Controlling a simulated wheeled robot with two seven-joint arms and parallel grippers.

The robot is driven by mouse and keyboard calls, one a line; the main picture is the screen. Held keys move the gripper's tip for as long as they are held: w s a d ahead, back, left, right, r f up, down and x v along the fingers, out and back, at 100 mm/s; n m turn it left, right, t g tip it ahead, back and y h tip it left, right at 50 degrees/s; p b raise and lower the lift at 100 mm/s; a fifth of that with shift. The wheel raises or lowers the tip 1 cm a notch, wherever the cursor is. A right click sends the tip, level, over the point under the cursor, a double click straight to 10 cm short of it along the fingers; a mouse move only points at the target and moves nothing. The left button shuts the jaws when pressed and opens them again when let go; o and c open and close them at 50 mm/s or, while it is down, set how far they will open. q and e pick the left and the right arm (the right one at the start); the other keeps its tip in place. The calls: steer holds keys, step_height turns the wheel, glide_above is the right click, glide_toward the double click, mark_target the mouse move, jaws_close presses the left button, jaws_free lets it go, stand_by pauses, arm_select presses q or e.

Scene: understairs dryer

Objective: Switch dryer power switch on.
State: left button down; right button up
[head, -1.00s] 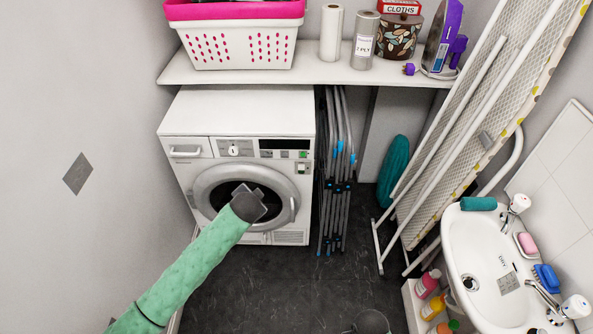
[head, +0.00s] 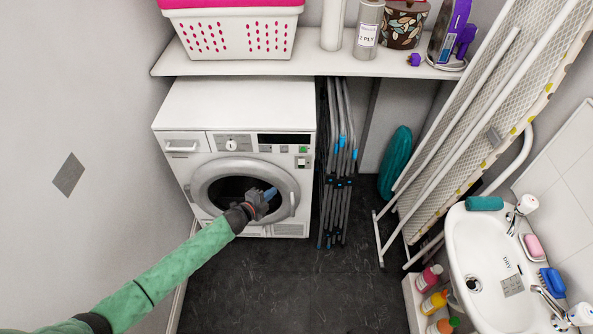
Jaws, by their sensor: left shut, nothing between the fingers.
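The white dryer (head: 180,115) stands under the shelf, its round door (head: 203,185) closed. On the right of its control panel are a small green button (head: 303,149) and, below it, a pale square switch (head: 301,163). I cannot tell which of them is the power switch, or its on or off state. My left gripper (head: 270,195) is shut and empty. In the picture it overlaps the right part of the dryer door, below the controls. I cannot tell how far it is from the door. My right gripper is not in view.
A white shelf (head: 300,64) overhangs the dryer, with a laundry basket (head: 235,38) and bottles on it. A folded airer (head: 338,165) stands close to the dryer's right side. An ironing board (head: 470,130) leans by the sink (head: 490,255). The dark floor (head: 290,280) ahead is clear.

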mark_target(304, 167)
arm_select(q)
steer(key=d+r+m+h, duration=0.1)
steer(key=s+d+r+m+h, duration=0.1)
steer(key=m, duration=0.1)
steer(key=shift+s+d+r+h, duration=0.2)
steer(key=shift+s+r+h, duration=0.1)
steer(key=shift+r+h, duration=0.1)
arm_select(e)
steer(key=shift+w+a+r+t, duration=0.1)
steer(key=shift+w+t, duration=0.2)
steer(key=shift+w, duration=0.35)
arm_select(q)
steer(key=shift+d, duration=0.1)
